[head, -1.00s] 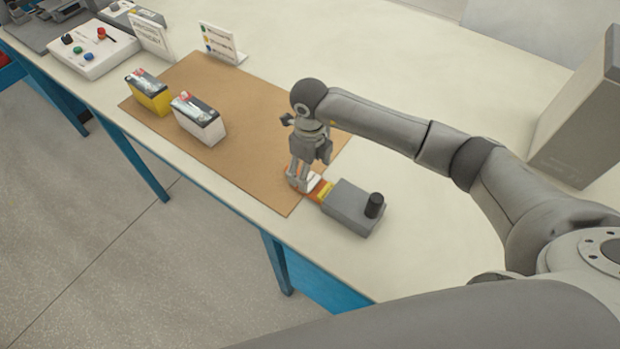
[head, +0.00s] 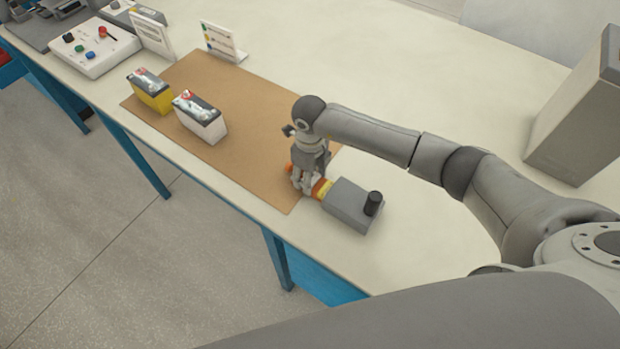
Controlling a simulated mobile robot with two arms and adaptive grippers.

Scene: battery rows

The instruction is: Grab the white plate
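My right gripper (head: 302,188) points down at the right front end of the brown mat, beside a grey block with a black knob (head: 352,206). Orange, red and yellow pieces (head: 321,188) show between the fingers and the block. The fingers look close together, but I cannot tell whether they are shut on anything. No white plate shows clearly at the fingers; the gripper hides that spot. Two white sign plates stand at the back, one (head: 222,42) behind the mat and one (head: 151,35) further left. My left gripper is not in view.
A yellow battery (head: 150,91) and a white battery (head: 200,117) stand on the brown mat (head: 250,110). A white control box (head: 94,50) with coloured knobs is at the far left. A tall grey box (head: 575,115) stands at the right. The table's back middle is clear.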

